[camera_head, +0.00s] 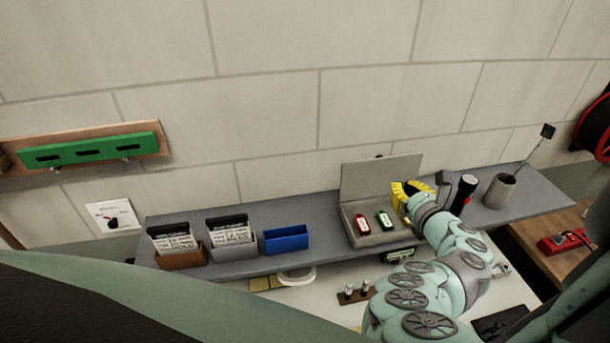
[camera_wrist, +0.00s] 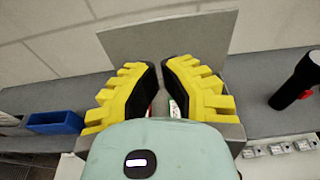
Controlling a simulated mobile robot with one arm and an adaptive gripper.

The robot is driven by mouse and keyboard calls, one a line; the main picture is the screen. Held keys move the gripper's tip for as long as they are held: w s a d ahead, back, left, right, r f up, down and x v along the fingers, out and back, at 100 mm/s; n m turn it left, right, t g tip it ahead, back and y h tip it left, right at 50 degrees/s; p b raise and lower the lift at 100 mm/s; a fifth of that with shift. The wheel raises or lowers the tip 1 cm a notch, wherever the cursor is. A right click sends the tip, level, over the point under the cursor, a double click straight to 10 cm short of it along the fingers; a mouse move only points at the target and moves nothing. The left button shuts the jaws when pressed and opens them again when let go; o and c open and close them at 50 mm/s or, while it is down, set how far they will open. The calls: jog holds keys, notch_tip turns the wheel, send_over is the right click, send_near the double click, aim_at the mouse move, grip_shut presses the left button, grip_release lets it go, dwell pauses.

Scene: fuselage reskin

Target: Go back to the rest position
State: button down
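My gripper (camera_head: 408,193) has yellow ribbed fingers and is at the right side of an open grey case on the shelf. In the wrist view, the two fingers (camera_wrist: 160,76) stand apart with nothing held between them, so it is open. The case (camera_head: 377,238) has its lid (camera_head: 381,178) raised against the wall. A red item (camera_head: 362,223) and a green item (camera_head: 384,220) lie in it. In the wrist view, the items are partly hidden behind my fingers and wrist. I cannot tell whether the gripper touches the case.
The grey shelf (camera_head: 328,212) also holds a blue bin (camera_head: 286,239), two card holders (camera_head: 231,252), a black flashlight (camera_head: 464,192) and a grey cup (camera_head: 498,191) with a thin rod. A white worktop with small items lies below. A green rack hangs at left.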

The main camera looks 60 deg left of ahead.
jog(key=shift+b+v, duration=0.6)
jog(key=shift+v, duration=1)
jog(key=shift+a+r, duration=0.1)
jog(key=shift+r, duration=0.05)
